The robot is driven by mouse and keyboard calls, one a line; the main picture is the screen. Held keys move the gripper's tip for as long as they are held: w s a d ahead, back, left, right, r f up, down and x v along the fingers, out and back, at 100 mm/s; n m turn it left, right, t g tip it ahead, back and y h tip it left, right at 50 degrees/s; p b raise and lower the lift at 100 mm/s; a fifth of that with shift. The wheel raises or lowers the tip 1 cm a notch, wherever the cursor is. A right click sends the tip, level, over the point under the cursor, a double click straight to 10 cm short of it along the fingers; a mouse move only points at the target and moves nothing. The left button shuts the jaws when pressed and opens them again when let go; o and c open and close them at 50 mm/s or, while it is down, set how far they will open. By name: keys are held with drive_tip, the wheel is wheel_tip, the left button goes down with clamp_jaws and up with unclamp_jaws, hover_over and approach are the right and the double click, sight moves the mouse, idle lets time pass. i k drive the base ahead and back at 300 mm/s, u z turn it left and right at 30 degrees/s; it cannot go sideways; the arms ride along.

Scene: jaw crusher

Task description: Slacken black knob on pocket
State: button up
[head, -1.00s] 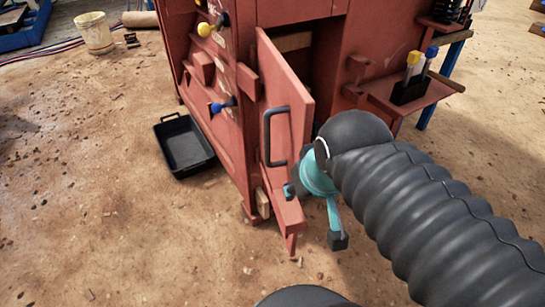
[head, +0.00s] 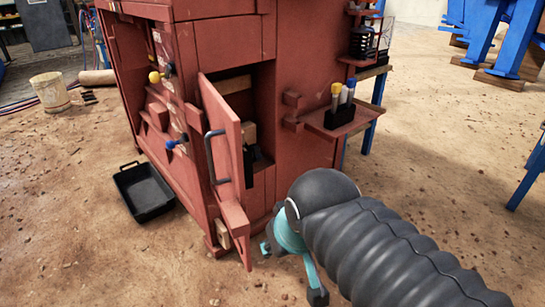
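The red machine (head: 225,45) has a pocket with its door (head: 226,140) swung open, carrying a black bar handle (head: 211,158). Inside the opening, partly behind the door, are a pale block (head: 249,132) and a dark piece (head: 249,166). I cannot tell whether the dark piece is the black knob; no black knob shows clearly. My gripper (head: 291,272), teal with dark fingertips, is at the lower middle, right of the door's foot. Its fingers are spread and nothing shows between them. My arm hides the ground behind it.
A yellow knob (head: 154,77) and a blue knob (head: 171,144) are on the machine's left face. A black tray (head: 146,190) lies on the ground at left. Bare ground is free in front.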

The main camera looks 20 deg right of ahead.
sight(257, 155)
drive_tip(key=z, duration=1.85)
drive_tip(key=i, duration=1.5)
drive_tip(key=u, duration=2.9)
drive_tip(key=k, duration=0.8)
drive_tip(key=z, duration=0.9)
drive_tip(key=i, duration=0.2)
drive_tip(key=u, duration=0.5)
